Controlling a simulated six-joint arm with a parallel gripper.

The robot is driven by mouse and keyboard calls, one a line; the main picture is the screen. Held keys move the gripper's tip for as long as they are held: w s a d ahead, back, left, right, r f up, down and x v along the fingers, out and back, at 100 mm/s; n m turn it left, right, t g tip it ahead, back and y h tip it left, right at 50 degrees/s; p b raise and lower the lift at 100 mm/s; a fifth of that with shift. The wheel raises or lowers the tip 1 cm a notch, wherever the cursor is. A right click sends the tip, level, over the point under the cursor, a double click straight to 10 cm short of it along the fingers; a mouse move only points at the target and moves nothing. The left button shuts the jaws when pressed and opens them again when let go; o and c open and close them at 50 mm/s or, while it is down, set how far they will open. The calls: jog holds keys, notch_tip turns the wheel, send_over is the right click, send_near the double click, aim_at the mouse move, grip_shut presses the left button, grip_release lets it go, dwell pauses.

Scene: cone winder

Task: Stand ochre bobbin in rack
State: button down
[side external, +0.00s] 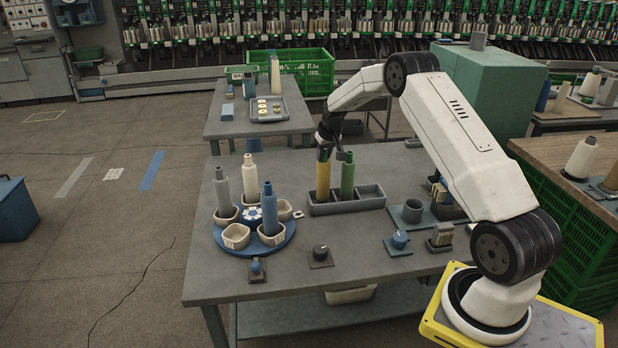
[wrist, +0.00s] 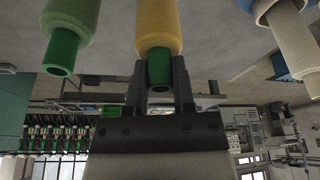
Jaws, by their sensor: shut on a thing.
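The ochre bobbin (side external: 323,179) is upright at the left compartment of the grey rack (side external: 371,203). Its lower end is hidden by the rack's front wall, so I cannot tell whether it rests on the floor of the compartment. My gripper (side external: 334,154) is shut on the bobbin's top end. In the wrist view my gripper (wrist: 159,72) has one finger on each side of the green tip of the ochre bobbin (wrist: 158,28). A green bobbin (side external: 348,175) stands upright in the middle compartment. The right compartment is empty.
A blue turntable (side external: 252,247) at the left carries pale cups, with grey, cream and blue bobbins standing in some. Knobs (side external: 320,253) line the table's front. A tray (side external: 280,108) lies on the rear table.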

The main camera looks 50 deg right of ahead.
jog(key=shift+f, duration=0.5)
dwell(0.5)
jog(key=shift+c, duration=1.9)
grip_release()
jog(key=shift+v, duration=3.95)
